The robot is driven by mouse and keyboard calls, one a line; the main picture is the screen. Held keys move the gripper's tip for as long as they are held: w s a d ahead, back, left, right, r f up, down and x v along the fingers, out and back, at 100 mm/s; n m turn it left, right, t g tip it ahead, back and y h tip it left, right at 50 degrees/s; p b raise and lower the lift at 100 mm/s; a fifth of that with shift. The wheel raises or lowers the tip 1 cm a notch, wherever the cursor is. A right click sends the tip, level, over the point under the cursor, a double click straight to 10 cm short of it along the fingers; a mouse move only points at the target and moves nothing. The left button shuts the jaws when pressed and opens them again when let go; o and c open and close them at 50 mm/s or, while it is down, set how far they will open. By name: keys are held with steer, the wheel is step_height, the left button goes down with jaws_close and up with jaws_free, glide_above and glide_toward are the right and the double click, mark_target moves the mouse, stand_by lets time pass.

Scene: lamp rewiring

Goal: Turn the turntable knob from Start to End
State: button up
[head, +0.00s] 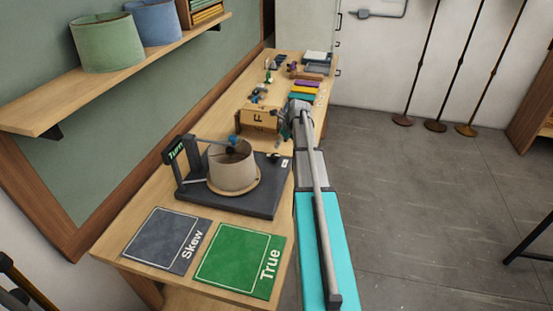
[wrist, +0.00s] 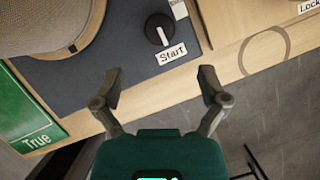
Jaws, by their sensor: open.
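The turntable knob (wrist: 158,27) is black with a white pointer, on the dark turntable base (wrist: 120,60). Its pointer is turned toward the Start label (wrist: 171,52). Another white label, partly cut off at the top edge of the wrist view, stands above the knob. My gripper (wrist: 160,88) is open and empty, its two fingers apart and short of the knob, not touching it. In the head view the turntable base (head: 230,203) carries a beige lampshade (head: 233,170) on a round wooden plate; the knob is too small there to make out.
A green True mat (head: 238,266) and a grey Skew mat (head: 165,240) lie at the bench's near end. A post with a Turn sign (head: 176,151) stands at the turntable's left. A wooden box marked F (head: 259,118) stands behind. Open floor lies right of the bench.

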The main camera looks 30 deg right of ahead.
mark_target(275, 155)
steer(key=shift+b+x, duration=3.95)
steer(key=shift+x, duration=0.65)
